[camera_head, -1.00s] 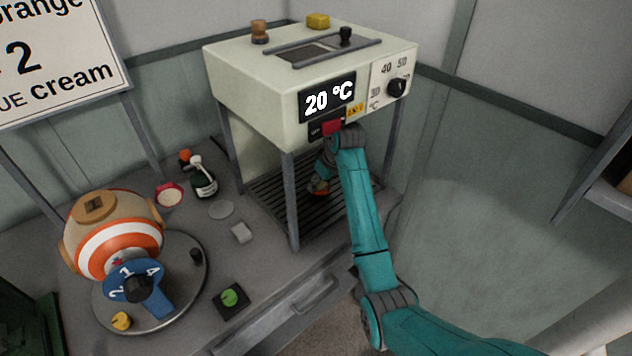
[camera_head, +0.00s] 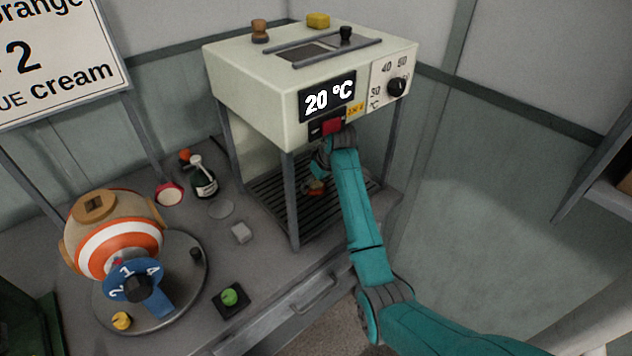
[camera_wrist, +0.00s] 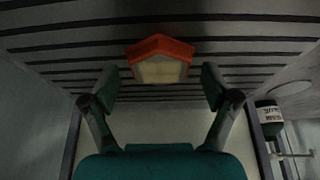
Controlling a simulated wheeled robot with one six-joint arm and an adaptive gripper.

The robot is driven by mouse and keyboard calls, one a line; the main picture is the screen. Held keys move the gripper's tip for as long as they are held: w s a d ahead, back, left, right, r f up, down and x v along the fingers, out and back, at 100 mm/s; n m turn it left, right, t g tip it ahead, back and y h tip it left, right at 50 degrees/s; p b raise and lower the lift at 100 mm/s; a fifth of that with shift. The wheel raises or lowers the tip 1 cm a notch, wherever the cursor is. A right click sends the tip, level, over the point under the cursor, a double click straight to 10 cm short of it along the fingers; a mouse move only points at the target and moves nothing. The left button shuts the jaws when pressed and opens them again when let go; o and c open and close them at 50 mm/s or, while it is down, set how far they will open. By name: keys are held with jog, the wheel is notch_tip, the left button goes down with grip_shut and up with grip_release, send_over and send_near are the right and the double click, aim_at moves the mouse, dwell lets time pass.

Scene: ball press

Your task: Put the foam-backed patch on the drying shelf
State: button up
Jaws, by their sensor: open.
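The foam-backed patch (camera_wrist: 160,62), an orange pentagon with a pale yellowish face, lies on the dark slatted drying shelf (camera_wrist: 70,50) in the wrist view. In the head view the patch (camera_head: 316,188) shows as a small orange shape on the shelf slats (camera_head: 275,205), under the cream heater box. My gripper (camera_wrist: 158,82) is open, its two fingers apart on either side of the patch's lower end and clear of it. In the head view my gripper (camera_head: 320,166) reaches in under the box and is partly hidden by my arm.
The heater box (camera_head: 250,95) reads 20 °C and stands on grey legs (camera_head: 292,200) around the shelf.

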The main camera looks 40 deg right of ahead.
jog(key=shift+r, duration=0.15)
jog(key=shift+s+r, duration=0.1)
jog(key=shift+r, duration=0.2)
jog(key=s, duration=1.2)
jog(key=shift+s+d+r, duration=0.15)
jog(key=shift+d+r, duration=0.05)
jog(key=shift+r, duration=0.05)
